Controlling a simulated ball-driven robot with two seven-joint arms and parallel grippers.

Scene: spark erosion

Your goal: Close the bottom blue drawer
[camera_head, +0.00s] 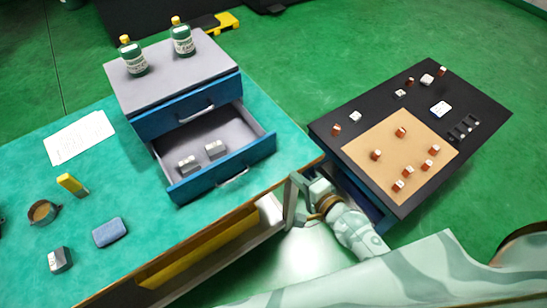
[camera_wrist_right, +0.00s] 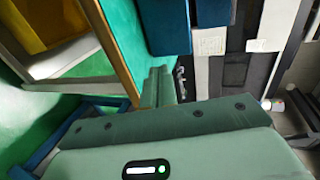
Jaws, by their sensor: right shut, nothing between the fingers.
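A small grey cabinet (camera_head: 180,70) with blue drawers stands on the teal-topped bench. Its bottom blue drawer (camera_head: 205,183) is pulled out, with two grey metal blocks (camera_head: 202,157) inside and a handle (camera_head: 232,177) on its front. The upper blue drawer (camera_head: 188,107) is shut. My right gripper (camera_head: 292,204) is shut and empty, at the bench's front edge, to the right of the open drawer and apart from it. Its fingers also show in the right wrist view (camera_wrist_right: 160,87), with blue panels beyond them. My left gripper is not in view.
Two green bottles (camera_head: 158,50) stand on the cabinet. The teal bench (camera_head: 110,185) holds paper, a yellow item, a round cup, a blue pad and a grey block. A black-topped unit (camera_head: 325,128) with small parts stands close to the right of my right gripper.

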